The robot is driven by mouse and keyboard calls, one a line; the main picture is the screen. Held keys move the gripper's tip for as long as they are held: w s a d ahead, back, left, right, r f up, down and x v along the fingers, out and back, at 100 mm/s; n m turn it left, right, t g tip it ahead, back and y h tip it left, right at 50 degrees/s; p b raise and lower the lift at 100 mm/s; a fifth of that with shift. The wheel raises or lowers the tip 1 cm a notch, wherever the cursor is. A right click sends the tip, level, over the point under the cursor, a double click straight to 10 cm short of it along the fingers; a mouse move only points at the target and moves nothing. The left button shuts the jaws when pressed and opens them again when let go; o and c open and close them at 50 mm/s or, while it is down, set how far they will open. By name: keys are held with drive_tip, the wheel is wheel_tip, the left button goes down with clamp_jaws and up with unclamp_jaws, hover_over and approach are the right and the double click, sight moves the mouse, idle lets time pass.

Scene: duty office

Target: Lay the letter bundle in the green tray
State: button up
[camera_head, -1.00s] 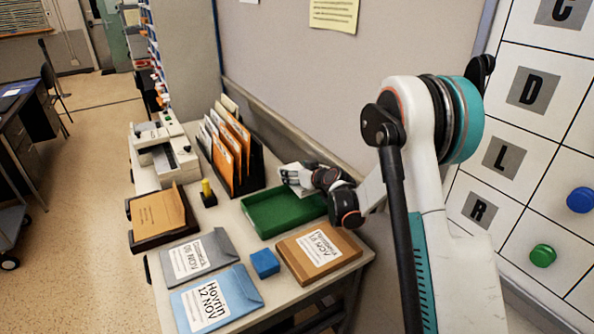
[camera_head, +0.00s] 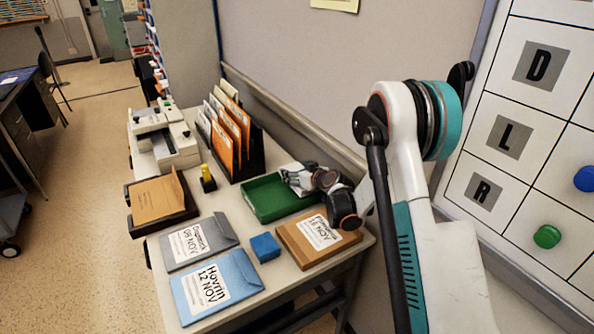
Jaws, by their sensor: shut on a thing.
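The green tray (camera_head: 254,207) sits on the desk against the partition wall. My gripper (camera_head: 291,178) is over the tray's right back part, low, with my arm reaching in from the right. Its jaws are shut on a small pale thing, mostly hidden by the fingers; it looks like the letter bundle, but its shape is not clear. I cannot tell whether it touches the tray floor. The visible left and front part of the tray is empty.
A brown parcel (camera_head: 338,250) lies in front of the tray, beside a blue block (camera_head: 265,247). Grey (camera_head: 215,225) and blue (camera_head: 243,270) envelopes lie nearer. An orange folder rack (camera_head: 252,160) stands behind; a dark tray with a brown envelope (camera_head: 158,200) is left.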

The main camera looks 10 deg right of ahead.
idle(0.3)
drive_tip(key=o, duration=1.2)
drive_tip(key=v, duration=1.2)
